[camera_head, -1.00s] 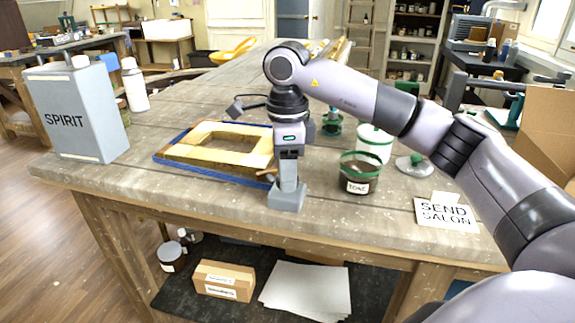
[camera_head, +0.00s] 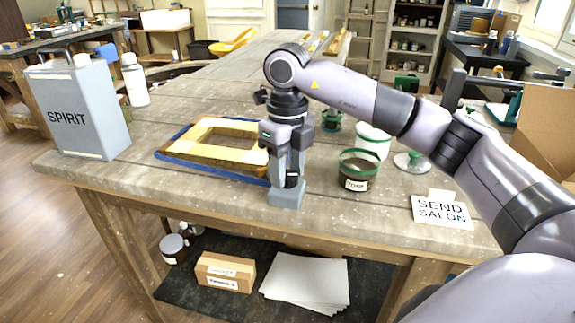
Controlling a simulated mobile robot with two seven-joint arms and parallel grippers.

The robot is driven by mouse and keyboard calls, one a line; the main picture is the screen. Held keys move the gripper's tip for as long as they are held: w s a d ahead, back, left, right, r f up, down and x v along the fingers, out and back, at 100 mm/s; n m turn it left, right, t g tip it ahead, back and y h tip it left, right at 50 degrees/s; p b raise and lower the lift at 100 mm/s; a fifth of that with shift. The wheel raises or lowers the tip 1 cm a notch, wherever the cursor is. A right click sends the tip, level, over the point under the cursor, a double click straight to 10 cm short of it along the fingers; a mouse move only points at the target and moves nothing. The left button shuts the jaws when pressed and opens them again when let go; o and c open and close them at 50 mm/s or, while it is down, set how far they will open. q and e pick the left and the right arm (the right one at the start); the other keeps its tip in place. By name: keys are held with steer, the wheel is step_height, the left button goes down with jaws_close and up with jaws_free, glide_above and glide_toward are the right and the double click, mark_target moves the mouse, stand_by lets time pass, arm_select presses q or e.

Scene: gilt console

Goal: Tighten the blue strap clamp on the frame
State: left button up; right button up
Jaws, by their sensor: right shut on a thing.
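The wooden frame (camera_head: 192,153), a pale gold rectangle with an open middle, lies flat on the bench. The blue strap (camera_head: 205,164) runs around its outer edge. At the strap's right front end a grey clamp block (camera_head: 287,197) stands on the bench. My right gripper (camera_head: 288,178) points straight down over this block and is shut on the clamp's handle, which is mostly hidden between the fingers. The gripper also covers the frame's right corner. My left gripper is not in view.
A grey SPIRIT can (camera_head: 78,110) and a white bottle (camera_head: 135,82) stand at left. A dark green-rimmed TONE pot (camera_head: 357,170), a white pot (camera_head: 373,142) and a SEND SALON card (camera_head: 441,211) are at right. The bench front (camera_head: 200,195) is clear.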

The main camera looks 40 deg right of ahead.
mark_target(287, 175)
steer(key=shift+m, duration=0.6)
steer(key=o, duration=1.1)
steer(key=shift+c, duration=0.2)
steer(key=shift+r, duration=0.15)
steer(key=shift+r, duration=3.5)
